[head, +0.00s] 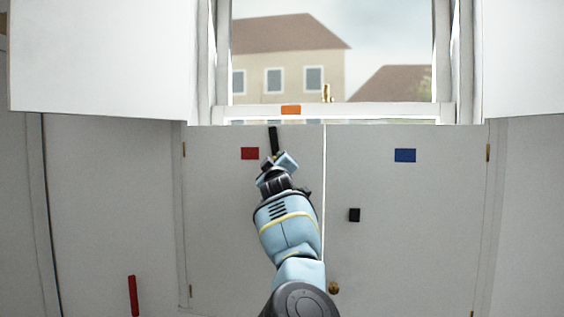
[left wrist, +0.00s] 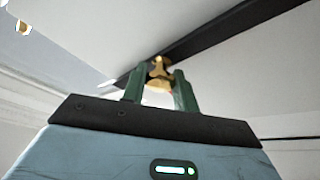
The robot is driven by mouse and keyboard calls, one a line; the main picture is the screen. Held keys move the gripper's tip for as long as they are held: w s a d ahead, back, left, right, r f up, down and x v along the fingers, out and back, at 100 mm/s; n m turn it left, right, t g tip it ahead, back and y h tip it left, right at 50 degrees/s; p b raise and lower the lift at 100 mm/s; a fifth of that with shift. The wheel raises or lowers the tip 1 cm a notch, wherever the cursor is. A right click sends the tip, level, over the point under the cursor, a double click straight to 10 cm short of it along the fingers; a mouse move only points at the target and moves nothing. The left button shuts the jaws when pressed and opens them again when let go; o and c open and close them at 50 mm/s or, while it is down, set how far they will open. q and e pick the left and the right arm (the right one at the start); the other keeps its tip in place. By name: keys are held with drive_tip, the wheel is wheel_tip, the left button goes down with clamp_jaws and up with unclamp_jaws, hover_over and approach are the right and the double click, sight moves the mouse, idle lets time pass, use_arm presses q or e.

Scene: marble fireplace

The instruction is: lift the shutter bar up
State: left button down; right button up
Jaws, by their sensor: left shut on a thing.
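The shutter bar (head: 273,139) is a dark, narrow bar on the left shutter panel (head: 220,220). Its visible part stands nearly upright above my left gripper (head: 276,162), which hides the rest. In the left wrist view the bar (left wrist: 235,32) runs diagonally across the white panel. A brass fitting (left wrist: 158,72) on the bar sits between the green fingers of my left gripper (left wrist: 159,80), which is shut on it. A small black bracket (head: 354,215) is on the right shutter panel (head: 420,240). My right gripper is not in view.
A red patch (head: 250,153) and a blue patch (head: 405,155) mark the panels. A brass knob (head: 334,288) is low near the centre seam. The window sash (head: 390,111) with an orange patch (head: 290,110) is above. A red stick (head: 133,296) shows at lower left.

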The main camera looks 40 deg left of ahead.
use_arm(q)
drive_tip(key=shift+s+a+r+n, duration=0.3)
drive_tip(key=shift+r+n, duration=0.1)
drive_tip(key=shift+r, duration=0.1)
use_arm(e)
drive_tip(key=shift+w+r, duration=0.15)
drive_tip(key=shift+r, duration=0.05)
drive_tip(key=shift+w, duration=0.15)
use_arm(q)
drive_tip(key=c, duration=1.4)
unclamp_jaws()
drive_tip(key=shift+c, duration=0.2)
drive_tip(key=o, duration=0.4)
drive_tip(key=shift+w+a+f, duration=0.15)
drive_tip(key=shift+w+f, duration=0.1)
drive_tip(key=shift+f, duration=0.15)
drive_tip(key=shift+c, duration=0.2)
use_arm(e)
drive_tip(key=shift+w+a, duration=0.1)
use_arm(q)
drive_tip(key=shift+s+f, duration=0.1)
drive_tip(key=v, duration=0.7)
drive_tip(key=shift+s+d, duration=0.2)
drive_tip(key=shift+d, duration=0.2)
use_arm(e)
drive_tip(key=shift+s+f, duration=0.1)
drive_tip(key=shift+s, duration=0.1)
